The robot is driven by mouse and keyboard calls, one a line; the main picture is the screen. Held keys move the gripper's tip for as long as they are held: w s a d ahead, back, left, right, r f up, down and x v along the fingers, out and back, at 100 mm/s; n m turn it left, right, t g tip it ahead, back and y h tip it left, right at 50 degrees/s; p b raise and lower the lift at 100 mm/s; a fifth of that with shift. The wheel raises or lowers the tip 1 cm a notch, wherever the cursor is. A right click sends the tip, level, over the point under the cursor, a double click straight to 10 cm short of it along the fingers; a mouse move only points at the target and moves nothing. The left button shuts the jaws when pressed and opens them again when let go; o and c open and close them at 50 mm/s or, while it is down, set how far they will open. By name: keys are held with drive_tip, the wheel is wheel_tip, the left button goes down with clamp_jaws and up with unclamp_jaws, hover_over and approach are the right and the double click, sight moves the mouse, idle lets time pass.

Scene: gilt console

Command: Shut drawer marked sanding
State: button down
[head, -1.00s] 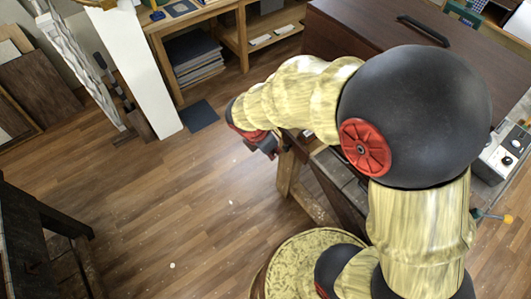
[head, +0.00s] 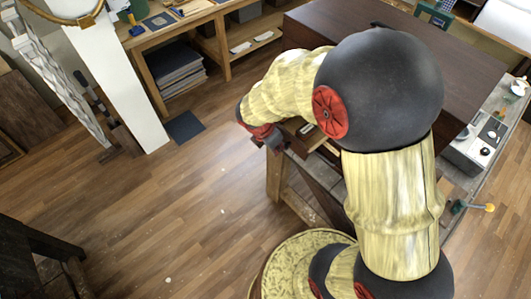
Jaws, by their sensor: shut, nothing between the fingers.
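A large dark brown cabinet (head: 320,30) stands on a workbench at the upper middle of the head view. Below its near side, light wooden edges (head: 325,150) that look like part of a pulled-out drawer show between my arm links. Most of that part is hidden behind my arm, and no sanding label can be read. My gripper (head: 277,143) is at the left end of my arm, small and dark, just left of these edges. It is shut with nothing in it. I cannot tell whether it touches the drawer.
The workbench (head: 456,190) carries a grey box with knobs (head: 475,140) at the right. A wooden shelf unit (head: 215,55) stands at the back. A white post (head: 115,80) and a dark table (head: 35,255) are at the left. The wooden floor between is mostly clear.

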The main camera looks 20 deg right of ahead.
drive_tip(key=w+d+p, duration=0.1)
drive_tip(key=d, duration=0.3)
drive_tip(key=w+d+p, duration=0.1)
drive_tip(key=w+d, duration=0.1)
drive_tip(key=d, duration=0.2)
drive_tip(key=w+d+p, duration=0.1)
drive_tip(key=d+p, duration=0.1)
drive_tip(key=d, duration=0.3)
drive_tip(key=shift+w, duration=0.15)
